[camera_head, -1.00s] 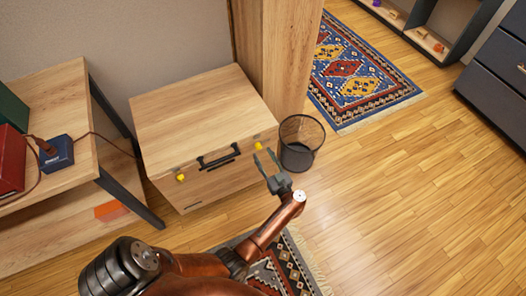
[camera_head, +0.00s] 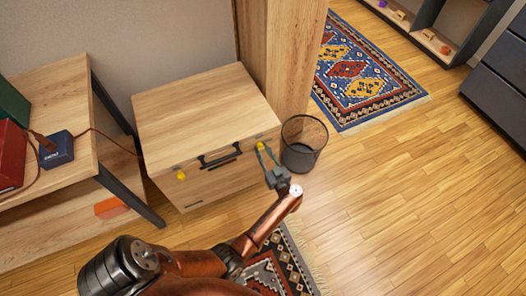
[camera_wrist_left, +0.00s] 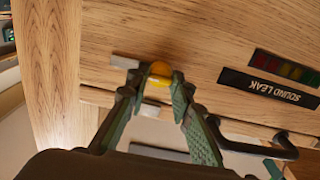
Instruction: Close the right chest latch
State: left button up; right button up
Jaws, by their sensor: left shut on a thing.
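The wooden chest (camera_head: 205,110) stands against the wall with its lid down. A yellow-tipped right latch (camera_head: 260,146) is on its front edge, at the right end. My left gripper (camera_head: 267,155) comes up from below, with its fingertips at this latch. In the left wrist view the yellow knob (camera_wrist_left: 159,74) sits between the tips of the two fingers (camera_wrist_left: 155,95), which are shut on it. A second yellow-tipped latch (camera_head: 181,175) is at the left end of the front. My right gripper is not in view.
A black handle (camera_head: 219,156) is on the chest front between the latches. A black mesh bin (camera_head: 303,142) stands close to the right of my gripper. A wooden shelf (camera_head: 58,175) is on the left. The floor (camera_head: 400,200) is clear on the right.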

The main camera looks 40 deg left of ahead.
pick_arm(q)
grip_shut()
jog(key=shift+n, duration=0.3)
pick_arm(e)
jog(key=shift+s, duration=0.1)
pick_arm(q)
jog(key=shift+s+d+f+n+b, duration=0.1)
jog(key=shift+n+b, duration=0.2)
jog(key=shift+n, duration=4.05)
jog(key=shift+f+n+b, duration=0.1)
jog(key=shift+n+b, duration=0.2)
jog(key=shift+n, duration=4.05)
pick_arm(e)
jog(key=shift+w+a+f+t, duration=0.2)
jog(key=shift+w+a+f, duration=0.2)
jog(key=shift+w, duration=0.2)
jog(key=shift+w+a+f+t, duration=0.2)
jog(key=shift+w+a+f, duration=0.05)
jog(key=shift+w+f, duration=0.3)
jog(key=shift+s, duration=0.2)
